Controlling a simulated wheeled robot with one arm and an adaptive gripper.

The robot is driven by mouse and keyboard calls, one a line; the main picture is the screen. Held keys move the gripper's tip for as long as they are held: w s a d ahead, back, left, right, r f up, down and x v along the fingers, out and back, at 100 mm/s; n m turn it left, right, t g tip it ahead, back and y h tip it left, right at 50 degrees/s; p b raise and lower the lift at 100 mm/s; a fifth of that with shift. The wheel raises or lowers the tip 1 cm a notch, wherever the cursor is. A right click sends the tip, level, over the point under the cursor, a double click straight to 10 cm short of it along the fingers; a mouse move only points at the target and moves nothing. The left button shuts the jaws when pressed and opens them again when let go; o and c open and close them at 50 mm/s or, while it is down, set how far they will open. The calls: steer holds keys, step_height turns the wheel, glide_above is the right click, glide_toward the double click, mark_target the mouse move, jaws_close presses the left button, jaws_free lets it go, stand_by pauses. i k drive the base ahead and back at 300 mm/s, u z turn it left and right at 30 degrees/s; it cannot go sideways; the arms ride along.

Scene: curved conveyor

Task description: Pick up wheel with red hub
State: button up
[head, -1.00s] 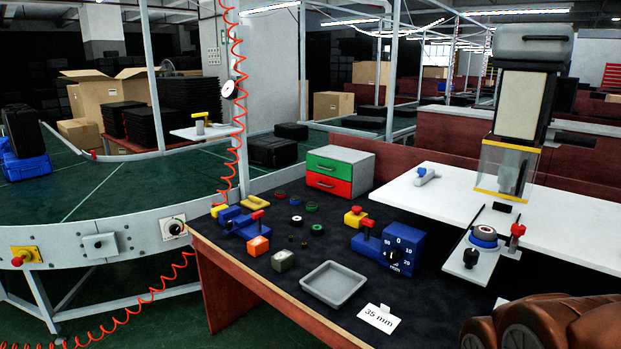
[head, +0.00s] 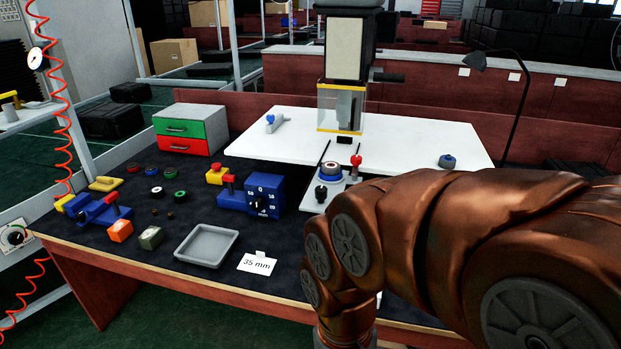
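Several small wheels lie on the dark mat of the workbench, left of the blue dial block. The one at the back left (head: 135,167) shows red and looks like the wheel with the red hub; it is small and its details are hard to make out. Near it lie a black wheel with a pale hub (head: 157,191), a wheel with a green-white hub (head: 180,197) and a green-looking one (head: 167,172). My copper-coloured arm fills the right foreground and bends down at the bench's front edge. My gripper is not visible.
A grey tray (head: 207,246), a "35 mm" card (head: 257,264), a blue dial block (head: 264,196), a blue vise (head: 100,209), an orange block (head: 120,231) and a drawer box (head: 190,129) surround the wheels. A white table (head: 400,146) stands behind.

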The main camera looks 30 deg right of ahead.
mark_target(335, 171)
steer(key=z, duration=0.05)
steer(key=k, duration=0.5)
steer(key=z, duration=1.3)
steer(key=i, duration=1.15)
steer(key=u, duration=3.35)
